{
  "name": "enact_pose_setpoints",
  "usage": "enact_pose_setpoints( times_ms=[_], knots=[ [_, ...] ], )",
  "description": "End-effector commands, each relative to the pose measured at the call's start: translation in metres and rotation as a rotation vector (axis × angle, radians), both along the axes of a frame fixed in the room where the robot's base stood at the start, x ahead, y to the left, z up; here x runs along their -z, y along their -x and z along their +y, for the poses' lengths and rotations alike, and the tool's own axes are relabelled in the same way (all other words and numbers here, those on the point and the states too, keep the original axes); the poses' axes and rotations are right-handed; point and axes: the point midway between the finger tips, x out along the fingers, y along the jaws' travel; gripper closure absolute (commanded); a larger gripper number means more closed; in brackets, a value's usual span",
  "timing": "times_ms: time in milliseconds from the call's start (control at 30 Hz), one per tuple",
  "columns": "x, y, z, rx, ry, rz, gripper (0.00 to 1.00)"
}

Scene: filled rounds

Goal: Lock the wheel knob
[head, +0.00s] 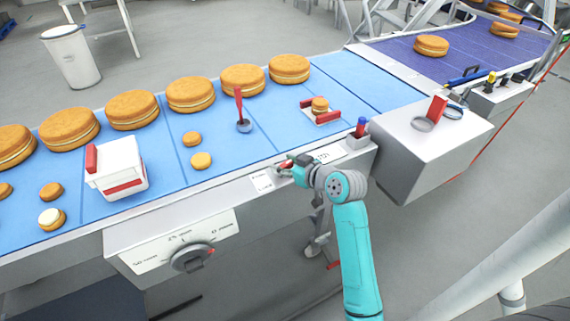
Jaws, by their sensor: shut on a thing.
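My gripper (286,169) is at the white front rail of the conveyor, between two small white labels. It is shut on a small control there, which I take to be the wheel knob; the fingers hide most of it, and a bit of red shows beside them. How far the knob is turned cannot be told. A separate round grey dial (190,258) with a red mark sits on the white panel at lower left, apart from my gripper.
The blue conveyor (235,151) carries several large filled rounds (190,94) and small ones. A white box (119,165) with red parts and a red-handled tool (241,108) stand on it. A grey housing (408,152) juts out right of my arm.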

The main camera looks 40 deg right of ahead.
Motion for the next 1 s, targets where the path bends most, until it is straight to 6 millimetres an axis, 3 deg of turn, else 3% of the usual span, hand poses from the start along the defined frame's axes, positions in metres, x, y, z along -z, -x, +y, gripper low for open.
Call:
enact_pose_setpoints(
  times_ms=[433,1000],
  knots=[
    [-0.0003,-0.0003,0.0011,0.215,0.000,-0.001,0.81],
    [0.0000,0.0000,0.0000,0.252,-0.001,0.000,0.81]
  ],
)
